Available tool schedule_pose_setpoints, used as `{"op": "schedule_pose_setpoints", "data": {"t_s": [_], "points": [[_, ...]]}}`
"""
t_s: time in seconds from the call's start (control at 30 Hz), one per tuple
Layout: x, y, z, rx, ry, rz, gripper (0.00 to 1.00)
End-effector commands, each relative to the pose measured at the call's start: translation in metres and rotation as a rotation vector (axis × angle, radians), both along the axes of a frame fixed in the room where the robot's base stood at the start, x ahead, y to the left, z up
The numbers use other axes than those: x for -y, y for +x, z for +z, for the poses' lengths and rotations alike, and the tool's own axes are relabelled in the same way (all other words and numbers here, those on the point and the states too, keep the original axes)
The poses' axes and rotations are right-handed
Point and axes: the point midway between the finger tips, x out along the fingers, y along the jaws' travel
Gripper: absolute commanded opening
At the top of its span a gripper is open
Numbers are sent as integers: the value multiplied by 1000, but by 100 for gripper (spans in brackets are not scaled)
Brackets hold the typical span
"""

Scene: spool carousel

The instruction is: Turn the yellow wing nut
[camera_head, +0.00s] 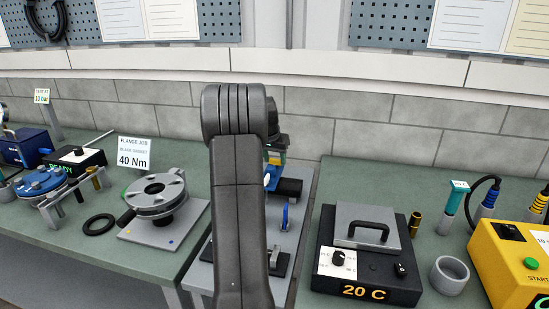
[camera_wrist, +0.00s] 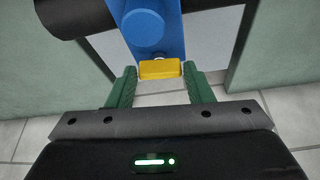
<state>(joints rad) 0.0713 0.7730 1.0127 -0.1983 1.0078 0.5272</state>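The yellow wing nut (camera_wrist: 160,69) shows in the wrist view as a small yellow block at the lower end of a blue upright part (camera_wrist: 150,30). My gripper (camera_wrist: 160,76) has its two green fingertips one on each side of the wing nut, very close to its ends. I cannot tell whether they touch it. In the head view my arm hides the gripper and most of the spool stand; a bit of yellow and blue shows just right of the arm.
In the wrist view a dark cylinder (camera_wrist: 75,18) lies behind the blue part. In the head view a flange fixture (camera_head: 155,195) stands left of my arm. A hot plate box (camera_head: 368,262) and a yellow box (camera_head: 512,262) stand on the right bench.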

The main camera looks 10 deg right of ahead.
Motion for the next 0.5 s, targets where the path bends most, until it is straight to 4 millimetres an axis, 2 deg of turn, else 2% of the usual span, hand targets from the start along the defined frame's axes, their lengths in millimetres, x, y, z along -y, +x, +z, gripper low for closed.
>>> {"op": "schedule_pose_setpoints", "data": {"t_s": [0.03, 0.1, 0.13, 0.5], "points": [[0, 0, 0, 0, 0, 0, 36], [0, 0, 0, 0, 0, 0, 22], [0, 0, 0, 0, 0, 0, 19], [-1, 0, 0, -2, -1, -57, 19]]}}
